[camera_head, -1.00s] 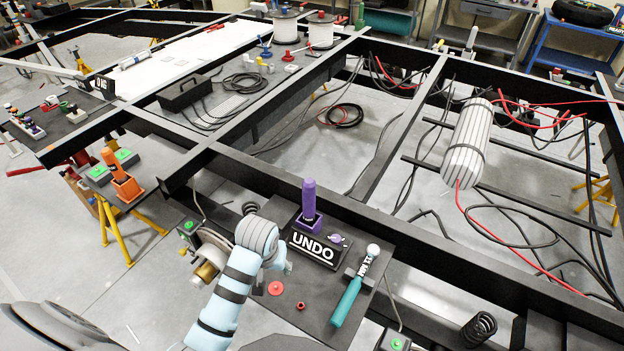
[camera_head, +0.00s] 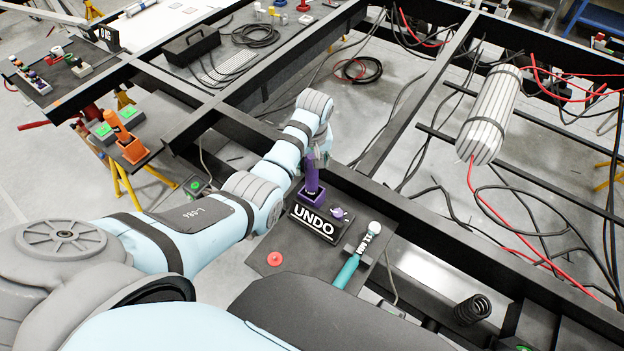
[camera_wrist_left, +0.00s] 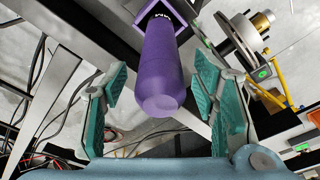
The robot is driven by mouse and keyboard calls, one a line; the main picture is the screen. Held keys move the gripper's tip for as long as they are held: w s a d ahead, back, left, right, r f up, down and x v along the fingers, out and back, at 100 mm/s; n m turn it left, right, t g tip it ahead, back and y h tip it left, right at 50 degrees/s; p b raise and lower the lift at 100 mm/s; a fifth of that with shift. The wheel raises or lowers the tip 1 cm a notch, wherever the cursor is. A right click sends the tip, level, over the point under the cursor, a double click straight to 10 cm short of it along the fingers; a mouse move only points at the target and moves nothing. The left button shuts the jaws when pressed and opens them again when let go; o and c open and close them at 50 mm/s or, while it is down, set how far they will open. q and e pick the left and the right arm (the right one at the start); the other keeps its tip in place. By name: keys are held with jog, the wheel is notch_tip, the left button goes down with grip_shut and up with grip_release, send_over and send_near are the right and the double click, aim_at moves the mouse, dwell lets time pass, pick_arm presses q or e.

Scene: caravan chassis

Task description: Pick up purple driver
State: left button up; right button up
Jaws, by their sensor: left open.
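The purple driver (camera_head: 312,176) stands upright in a small purple holder (camera_head: 312,196) on the dark shelf, behind the UNDO block (camera_head: 312,224). My left gripper (camera_head: 322,156) is at the top of its handle in the head view, partly hidden by my wrist. In the left wrist view the driver's handle (camera_wrist_left: 162,70) points between the two spread teal fingers of my left gripper (camera_wrist_left: 163,104). There is a gap on both sides, and the fingers do not hold it. My right gripper is not in view.
Black frame beams (camera_head: 420,222) run behind the shelf.

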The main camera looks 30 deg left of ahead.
aim_at(312, 182)
pick_arm(q)
notch_tip(312, 182, down, 4)
jog(key=shift+w+r+b, duration=0.1)
jog(key=shift+b, duration=0.35)
jog(key=shift+r, duration=0.15)
jog(key=shift+c, duration=0.4)
grip_shut()
jog(key=shift+a+r, duration=0.1)
